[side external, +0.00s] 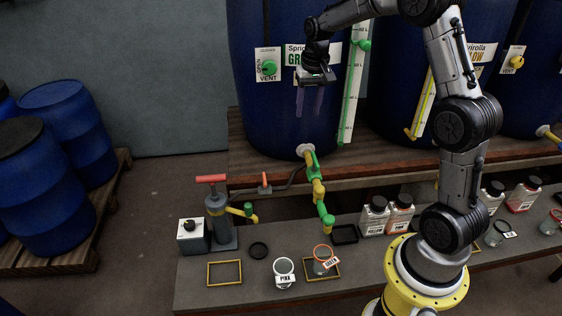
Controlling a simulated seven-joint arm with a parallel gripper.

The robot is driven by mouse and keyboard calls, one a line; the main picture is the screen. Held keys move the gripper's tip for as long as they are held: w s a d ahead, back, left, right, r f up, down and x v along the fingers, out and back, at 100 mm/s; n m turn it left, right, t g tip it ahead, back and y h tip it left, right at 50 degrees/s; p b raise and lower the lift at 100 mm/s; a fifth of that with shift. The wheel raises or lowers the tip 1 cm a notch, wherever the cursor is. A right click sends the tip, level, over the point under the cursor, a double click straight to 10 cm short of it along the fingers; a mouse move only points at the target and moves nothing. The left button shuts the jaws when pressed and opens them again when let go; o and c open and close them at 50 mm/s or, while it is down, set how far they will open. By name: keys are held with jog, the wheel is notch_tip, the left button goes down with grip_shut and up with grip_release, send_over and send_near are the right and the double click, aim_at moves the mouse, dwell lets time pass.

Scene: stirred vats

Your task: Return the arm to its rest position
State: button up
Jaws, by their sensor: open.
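My gripper (311,100) hangs at the end of my raised arm, fingers pointing down, in front of the big blue vat with the green label (296,55). Its two fingers are apart with nothing between them. It is well above the grey bench (195,290) and clear of the things on it. My arm rises from its yellow base at the lower right and bends over to the left at the top.
White bottles (374,216) stand near my arm. Blue barrels (60,135) stand at left.

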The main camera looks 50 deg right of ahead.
jog(key=s+a+r+n+t, duration=0.3)
jog(key=s+a+r, duration=0.7)
jog(key=a+r, duration=0.3)
jog(key=s+a+f+n, duration=0.2)
jog(key=s+a, duration=0.1)
jog(key=s, duration=0.5)
jog(key=s+a+f+n+t, duration=0.1)
jog(key=s+a+f+n, duration=0.1)
jog(key=s, duration=0.6)
jog(key=shift+a+f+n+y, duration=0.3)
jog(key=shift+a+f+n, duration=0.1)
jog(key=shift+f, duration=0.3)
